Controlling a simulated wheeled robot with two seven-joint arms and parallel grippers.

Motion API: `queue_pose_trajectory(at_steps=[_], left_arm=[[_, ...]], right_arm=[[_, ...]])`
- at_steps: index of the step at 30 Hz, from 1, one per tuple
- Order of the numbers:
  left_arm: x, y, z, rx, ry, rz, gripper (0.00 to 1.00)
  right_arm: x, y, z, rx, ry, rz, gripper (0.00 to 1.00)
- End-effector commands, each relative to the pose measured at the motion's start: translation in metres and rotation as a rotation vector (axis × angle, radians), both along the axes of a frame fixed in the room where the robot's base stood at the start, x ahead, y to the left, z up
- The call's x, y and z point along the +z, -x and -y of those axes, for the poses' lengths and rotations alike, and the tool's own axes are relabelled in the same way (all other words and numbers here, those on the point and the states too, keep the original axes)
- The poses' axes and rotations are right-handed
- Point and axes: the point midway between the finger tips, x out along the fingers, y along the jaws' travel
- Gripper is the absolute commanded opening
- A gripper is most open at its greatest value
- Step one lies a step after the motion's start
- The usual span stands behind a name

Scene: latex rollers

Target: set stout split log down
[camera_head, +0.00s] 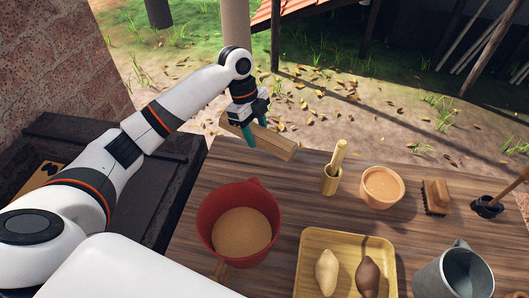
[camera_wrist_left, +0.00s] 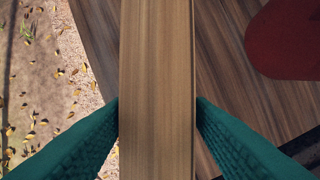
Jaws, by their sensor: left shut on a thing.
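The split log (camera_head: 269,141) is a pale brown, squared piece of wood at the far left corner of the table in the head view. My left gripper (camera_head: 256,133) is shut on it, with teal fingers on its two sides. In the left wrist view the log (camera_wrist_left: 157,80) runs upright through the middle of the picture, between the teal fingers. Part of it reaches past the table's far edge over the ground. I cannot tell whether its underside touches the table. My right gripper is not in view.
Bare table shows between pot and mortar.

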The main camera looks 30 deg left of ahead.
Motion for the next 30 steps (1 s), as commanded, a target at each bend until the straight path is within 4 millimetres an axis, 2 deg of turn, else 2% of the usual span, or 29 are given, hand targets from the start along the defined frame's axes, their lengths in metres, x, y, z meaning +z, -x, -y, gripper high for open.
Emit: queue_pose_trajectory(at_steps=[2, 7, 14, 20, 30], left_arm=[[-0.014, 0.001, 0.000, 0.000, 0.000, -0.004, 0.17], [-0.044, 0.001, 0.001, 0.001, 0.002, -0.004, 0.17], [-0.064, 0.001, 0.000, 0.000, 0.000, -0.002, 0.17], [-0.091, 0.001, 0.000, 0.000, 0.000, -0.002, 0.17], [-0.096, 0.001, 0.000, 0.000, 0.000, 0.001, 0.17]], right_arm=[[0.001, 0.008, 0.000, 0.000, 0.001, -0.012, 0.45], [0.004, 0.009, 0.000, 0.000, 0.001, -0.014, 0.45], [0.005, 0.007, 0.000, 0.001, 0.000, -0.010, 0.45], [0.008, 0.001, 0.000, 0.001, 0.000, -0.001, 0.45], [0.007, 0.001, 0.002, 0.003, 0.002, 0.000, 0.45]])
